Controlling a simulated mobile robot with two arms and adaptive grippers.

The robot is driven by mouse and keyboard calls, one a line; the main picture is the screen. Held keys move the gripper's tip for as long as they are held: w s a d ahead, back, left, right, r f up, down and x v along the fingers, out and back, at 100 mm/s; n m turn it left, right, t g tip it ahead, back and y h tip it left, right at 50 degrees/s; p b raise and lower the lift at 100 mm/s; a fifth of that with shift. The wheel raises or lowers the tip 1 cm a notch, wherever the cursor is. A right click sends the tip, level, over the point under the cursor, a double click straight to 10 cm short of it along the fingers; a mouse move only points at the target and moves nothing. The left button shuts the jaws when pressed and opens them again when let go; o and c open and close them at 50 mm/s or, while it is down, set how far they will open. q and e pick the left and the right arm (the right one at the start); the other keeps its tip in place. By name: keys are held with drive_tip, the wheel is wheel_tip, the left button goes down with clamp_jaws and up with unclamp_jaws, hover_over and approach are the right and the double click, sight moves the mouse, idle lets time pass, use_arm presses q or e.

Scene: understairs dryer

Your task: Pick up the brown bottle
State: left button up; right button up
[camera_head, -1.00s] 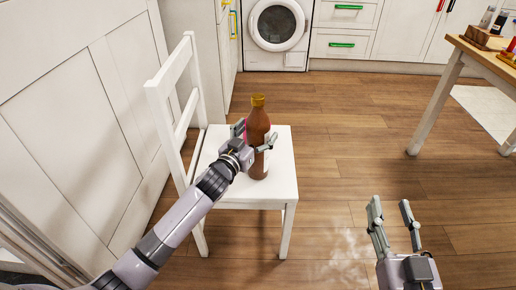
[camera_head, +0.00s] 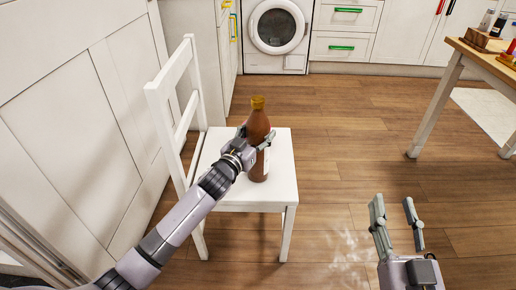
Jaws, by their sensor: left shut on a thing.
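The brown bottle (camera_head: 257,124) with a yellow-brown cap stands upright on the seat of the white chair (camera_head: 283,170). My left gripper (camera_head: 257,142) is shut on the bottle around its middle, with a finger on each side. The gripper hides part of the bottle's left side and label. The bottle's base appears to be on the seat or very close to it; I cannot tell which. My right gripper (camera_head: 394,216) is open and empty, over the floor at the lower right.
The chair's backrest (camera_head: 168,78) rises just left of my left gripper, close to the white panelled wall (camera_head: 70,110). A wooden table (camera_head: 475,55) with items on it stands at the upper right. A washing machine (camera_head: 277,30) and white drawers are at the back. The middle floor is clear.

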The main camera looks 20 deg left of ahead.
use_arm(q)
clamp_jaws()
drive_tip(key=shift+r, duration=0.15)
idle(0.4)
drive_tip(key=shift+r, duration=0.15)
